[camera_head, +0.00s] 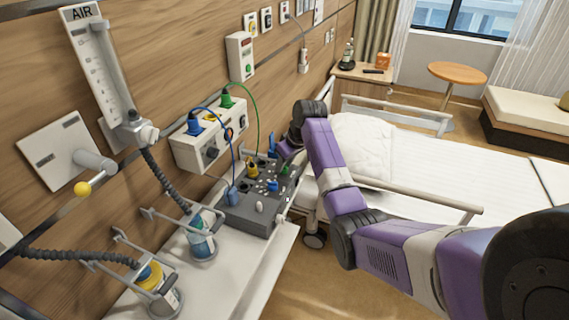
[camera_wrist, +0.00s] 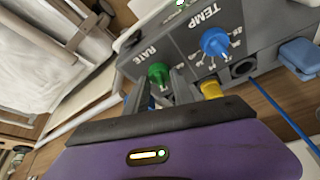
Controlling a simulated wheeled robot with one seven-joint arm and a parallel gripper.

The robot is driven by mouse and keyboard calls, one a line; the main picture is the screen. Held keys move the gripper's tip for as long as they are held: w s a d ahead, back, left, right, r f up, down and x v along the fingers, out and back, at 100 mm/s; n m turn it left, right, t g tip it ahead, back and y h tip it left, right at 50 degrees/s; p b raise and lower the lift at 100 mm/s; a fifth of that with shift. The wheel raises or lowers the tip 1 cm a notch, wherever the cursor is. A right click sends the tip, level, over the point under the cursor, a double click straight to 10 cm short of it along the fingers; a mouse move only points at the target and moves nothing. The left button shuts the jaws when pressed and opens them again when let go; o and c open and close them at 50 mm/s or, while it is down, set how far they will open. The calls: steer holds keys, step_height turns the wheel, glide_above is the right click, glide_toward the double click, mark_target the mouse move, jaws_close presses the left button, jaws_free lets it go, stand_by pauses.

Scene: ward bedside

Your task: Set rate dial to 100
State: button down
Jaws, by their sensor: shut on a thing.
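The green rate dial (camera_wrist: 158,73) is on the grey console panel, under the label RATE, in the wrist view. The fingers of my gripper (camera_wrist: 159,84) are on either side of this dial and shut on it. Its pointer and most of its scale are too small or covered, so I cannot tell the value set. In the head view the grey console (camera_head: 248,217) stands on the shelf by the wall, and my gripper is at its far end, mostly hidden.
A blue TEMP dial (camera_wrist: 214,41) sits close beside the rate dial. A yellow part (camera_wrist: 210,88) is just right of my fingers. A blue plug (camera_wrist: 299,54) with a cable is at the right. The bed (camera_head: 430,155) lies right of the console.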

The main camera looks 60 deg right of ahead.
steer(key=c, duration=1.1)
jaws_free()
steer(key=shift+r, duration=0.15)
steer(key=d+v, duration=0.1)
steer(key=v, duration=0.6)
steer(key=shift+a+r+b, duration=0.25)
steer(key=shift+a+b, duration=0.2)
steer(key=shift+a, duration=0.1)
steer(key=shift+s, duration=0.15)
